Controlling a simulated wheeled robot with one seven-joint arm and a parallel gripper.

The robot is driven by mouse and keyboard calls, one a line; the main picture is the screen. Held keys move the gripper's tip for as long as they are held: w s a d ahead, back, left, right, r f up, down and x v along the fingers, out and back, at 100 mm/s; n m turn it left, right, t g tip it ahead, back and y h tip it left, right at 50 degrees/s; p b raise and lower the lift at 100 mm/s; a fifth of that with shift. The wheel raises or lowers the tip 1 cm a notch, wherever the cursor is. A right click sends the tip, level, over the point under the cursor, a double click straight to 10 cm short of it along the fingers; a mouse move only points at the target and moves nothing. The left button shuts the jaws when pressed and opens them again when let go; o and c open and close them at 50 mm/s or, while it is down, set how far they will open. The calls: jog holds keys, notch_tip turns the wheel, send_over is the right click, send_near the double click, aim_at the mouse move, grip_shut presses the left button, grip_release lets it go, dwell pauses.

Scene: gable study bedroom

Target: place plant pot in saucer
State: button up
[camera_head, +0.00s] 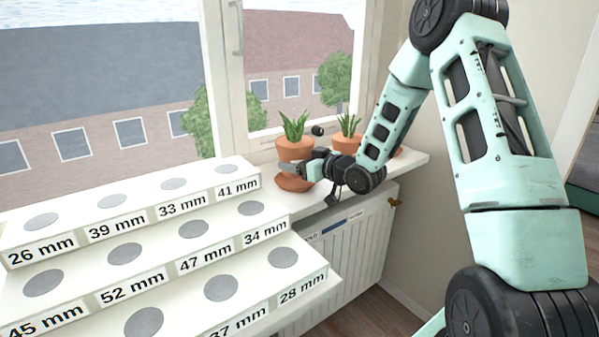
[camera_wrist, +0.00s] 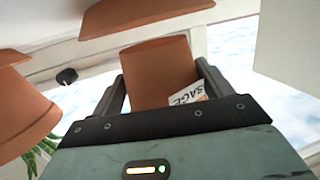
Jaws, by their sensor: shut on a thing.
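A terracotta plant pot (camera_head: 295,152) with a spiky green plant is held between the fingers of my gripper (camera_head: 300,169). In the wrist view, which looks upside down, my gripper (camera_wrist: 163,84) is shut on the pot (camera_wrist: 155,65), with a finger on each side. A white label reading SAGE (camera_wrist: 188,94) is on the pot. A terracotta saucer (camera_head: 294,184) is below the pot on the windowsill. It also shows at the top of the wrist view (camera_wrist: 125,14), with a visible gap to the pot. The pot looks roughly upright and over the saucer.
A second potted plant (camera_head: 346,142) stands to the right on the sill (camera_head: 412,158), near the window. It also shows at the left of the wrist view (camera_wrist: 22,112). A white stepped rack (camera_head: 190,240) with size labels and grey discs is at left. A radiator (camera_head: 345,240) is below.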

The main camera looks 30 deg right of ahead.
jog(key=shift+f, duration=1.35)
jog(key=shift+f, duration=0.1)
jog(key=shift+f, duration=0.1)
jog(key=o, duration=1.6)
jog(key=shift+o, duration=0.2)
jog(key=shift+r, duration=0.2)
jog(key=v, duration=1.2)
jog(key=shift+b, duration=0.35)
jog(key=shift+f, duration=0.15)
